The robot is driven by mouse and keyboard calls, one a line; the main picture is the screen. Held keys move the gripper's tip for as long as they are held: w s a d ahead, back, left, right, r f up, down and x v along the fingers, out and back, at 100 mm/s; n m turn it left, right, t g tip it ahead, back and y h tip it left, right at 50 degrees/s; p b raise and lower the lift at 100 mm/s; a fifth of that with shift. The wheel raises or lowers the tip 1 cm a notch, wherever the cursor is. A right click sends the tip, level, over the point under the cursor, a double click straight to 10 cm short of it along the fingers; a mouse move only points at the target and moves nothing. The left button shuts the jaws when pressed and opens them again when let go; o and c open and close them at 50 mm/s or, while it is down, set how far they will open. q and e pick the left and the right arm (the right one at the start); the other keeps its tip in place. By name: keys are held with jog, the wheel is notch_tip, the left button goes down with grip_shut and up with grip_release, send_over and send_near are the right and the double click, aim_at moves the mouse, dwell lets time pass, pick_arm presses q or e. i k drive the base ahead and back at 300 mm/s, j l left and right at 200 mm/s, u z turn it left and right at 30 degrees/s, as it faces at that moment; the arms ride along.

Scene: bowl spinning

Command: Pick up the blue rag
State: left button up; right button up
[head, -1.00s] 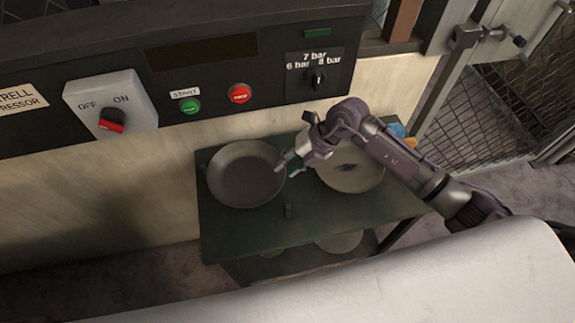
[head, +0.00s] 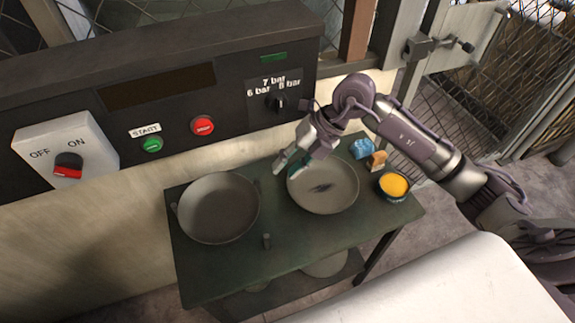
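The blue rag (head: 361,148) lies crumpled at the back right of the dark green table (head: 268,268), beyond the right bowl. My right gripper (head: 284,169) is above the table, over the back left rim of the right bowl (head: 335,194). It is to the left of the rag and apart from it. Its fingertips look spread, with nothing seen between them. My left gripper is not in view.
A tan block (head: 377,160) sits beside the rag, and a tin with yellow contents (head: 393,184) stands in front of them. Another metal bowl (head: 218,208) is on the left. A control panel (head: 225,112) rises behind the table, and a mesh gate (head: 440,125) is at the right.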

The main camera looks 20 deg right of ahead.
aim_at(361, 149)
jog(key=z, duration=1.3)
